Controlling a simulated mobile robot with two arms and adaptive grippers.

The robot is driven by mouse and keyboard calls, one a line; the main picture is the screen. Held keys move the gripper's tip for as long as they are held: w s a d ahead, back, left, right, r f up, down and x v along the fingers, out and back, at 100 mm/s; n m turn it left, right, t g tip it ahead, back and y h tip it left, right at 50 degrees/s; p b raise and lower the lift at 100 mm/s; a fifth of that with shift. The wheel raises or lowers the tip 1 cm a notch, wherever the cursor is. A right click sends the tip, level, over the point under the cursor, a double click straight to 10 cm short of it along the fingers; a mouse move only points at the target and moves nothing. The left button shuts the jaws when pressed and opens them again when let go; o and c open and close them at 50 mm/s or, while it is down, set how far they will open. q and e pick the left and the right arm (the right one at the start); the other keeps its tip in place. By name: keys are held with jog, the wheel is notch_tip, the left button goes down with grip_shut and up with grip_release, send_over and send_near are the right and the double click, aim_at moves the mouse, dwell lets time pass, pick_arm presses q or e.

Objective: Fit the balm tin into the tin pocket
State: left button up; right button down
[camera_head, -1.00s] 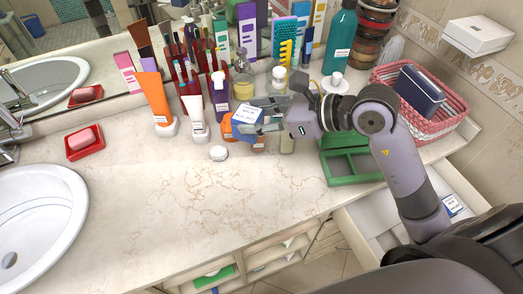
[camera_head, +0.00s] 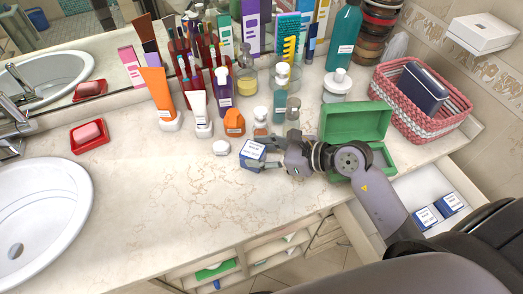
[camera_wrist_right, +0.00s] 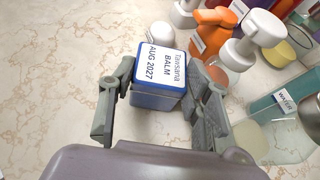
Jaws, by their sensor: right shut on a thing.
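The balm tin (camera_head: 251,155) is a small blue block with a white top label reading "Tawsana BALM AUG 2027". My right gripper (camera_head: 268,155) is shut on it, above or at the counter in front of the bottles; I cannot tell whether the tin touches the counter. In the right wrist view the tin (camera_wrist_right: 160,78) stands between the two grey fingers, label facing the camera. Two similar blue tins (camera_head: 427,218) with white labels lie in the open drawer (camera_head: 408,186) at the right. No tin pocket is clearly identifiable. My left gripper is not in view.
An open green box (camera_head: 352,122) stands behind my right forearm. A pink woven basket (camera_head: 440,115) is to its right. A white round lid (camera_head: 221,148), an orange bottle (camera_head: 234,122) and several other bottles stand close behind the tin. The counter's left middle is clear.

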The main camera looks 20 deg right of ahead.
jog(key=shift+f, duration=0.1)
jog(key=c, duration=1.3)
grip_release()
jog(key=shift+o, duration=0.9)
